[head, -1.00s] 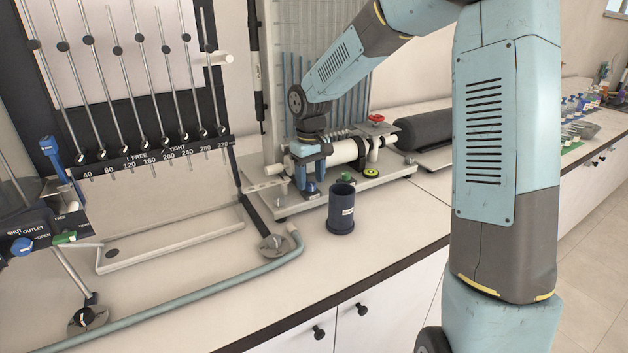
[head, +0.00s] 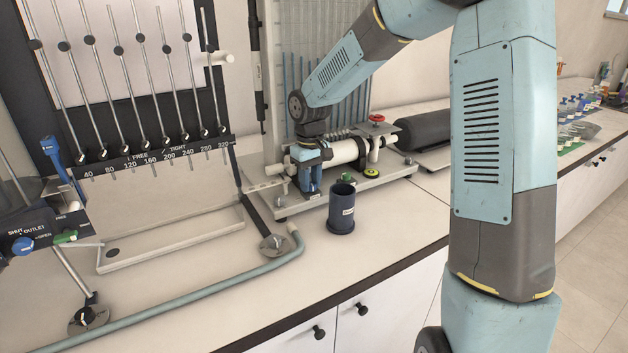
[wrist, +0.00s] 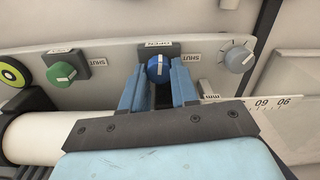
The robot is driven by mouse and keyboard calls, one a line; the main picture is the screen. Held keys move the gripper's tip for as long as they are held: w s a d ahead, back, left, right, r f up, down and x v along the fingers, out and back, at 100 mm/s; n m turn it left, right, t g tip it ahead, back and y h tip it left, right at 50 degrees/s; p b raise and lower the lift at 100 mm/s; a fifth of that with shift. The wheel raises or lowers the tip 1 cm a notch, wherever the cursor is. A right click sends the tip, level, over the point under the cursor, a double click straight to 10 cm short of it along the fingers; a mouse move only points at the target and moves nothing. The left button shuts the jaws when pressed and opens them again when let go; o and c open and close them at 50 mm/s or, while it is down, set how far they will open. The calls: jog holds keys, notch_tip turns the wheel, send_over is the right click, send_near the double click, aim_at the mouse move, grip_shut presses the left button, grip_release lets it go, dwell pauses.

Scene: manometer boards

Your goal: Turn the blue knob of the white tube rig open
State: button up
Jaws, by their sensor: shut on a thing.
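The white tube rig (head: 346,151) stands on the bench, with its thick white tube lying along a grey base. My gripper (head: 311,188) points down at the rig's front left. In the wrist view my gripper (wrist: 157,76) has one blue finger on each side of the blue knob (wrist: 158,67) and is shut on it. The OPEN label (wrist: 158,45) is just above the knob in that view and a SHUT label (wrist: 196,60) is to its right. The knob's pale mark is small; its exact direction is hard to tell. The fingers hide the knob in the head view.
In the wrist view, a green knob (wrist: 62,72) is left of the blue one and a grey dial (wrist: 237,58) right. A dark cup (head: 341,208) stands close in front of the rig. A manometer board (head: 150,100) and hose (head: 200,299) are to the left.

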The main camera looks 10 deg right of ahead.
aim_at(312, 183)
jog(key=shift+w+d+n, duration=0.1)
jog(key=shift+d+n, duration=0.1)
jog(key=shift+n, duration=0.6)
grip_shut()
jog(key=o, duration=1)
grip_release()
jog(key=shift+c, duration=0.2)
jog(key=shift+r, duration=0.1)
notch_tip(312, 183, up, 14)
jog(key=shift+f, duration=0.25)
